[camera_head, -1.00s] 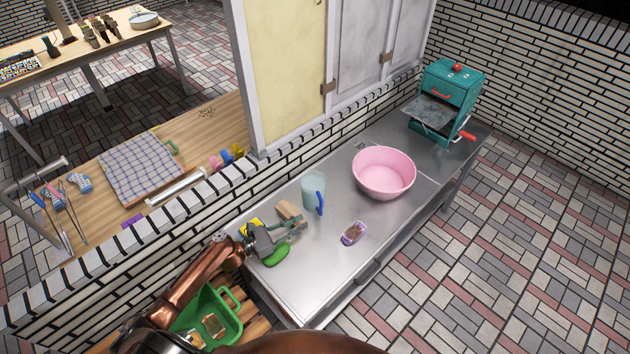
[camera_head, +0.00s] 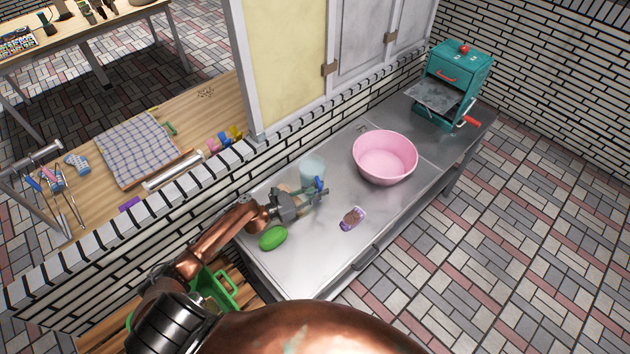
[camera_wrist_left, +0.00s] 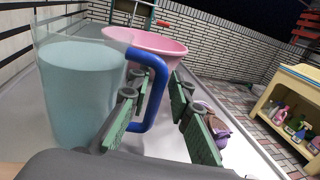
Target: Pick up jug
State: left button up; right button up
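The jug (camera_head: 311,168) is translucent pale blue with a blue handle. It stands upright on the metal table, partly hidden behind my left gripper (camera_head: 320,190) in the head view. In the left wrist view the jug (camera_wrist_left: 80,90) fills the left side. Its blue handle (camera_wrist_left: 161,75) shows between the two fingers of my left gripper (camera_wrist_left: 160,98). The fingers are apart, with a gap on the handle's right side. I cannot tell whether a finger touches the handle. My right gripper is not in view.
A pink basin (camera_head: 385,158) stands right of the jug. A small purple-and-brown item (camera_head: 352,218) lies in front, and a green oval object (camera_head: 273,237) lies left of it. A teal machine (camera_head: 450,85) stands at the far end. The metal table (camera_head: 310,262) is bare at the front.

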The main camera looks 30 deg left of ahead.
pick_arm(q)
grip_shut()
jog(key=shift+w+r, duration=0.15)
jog(key=shift+r, duration=0.05)
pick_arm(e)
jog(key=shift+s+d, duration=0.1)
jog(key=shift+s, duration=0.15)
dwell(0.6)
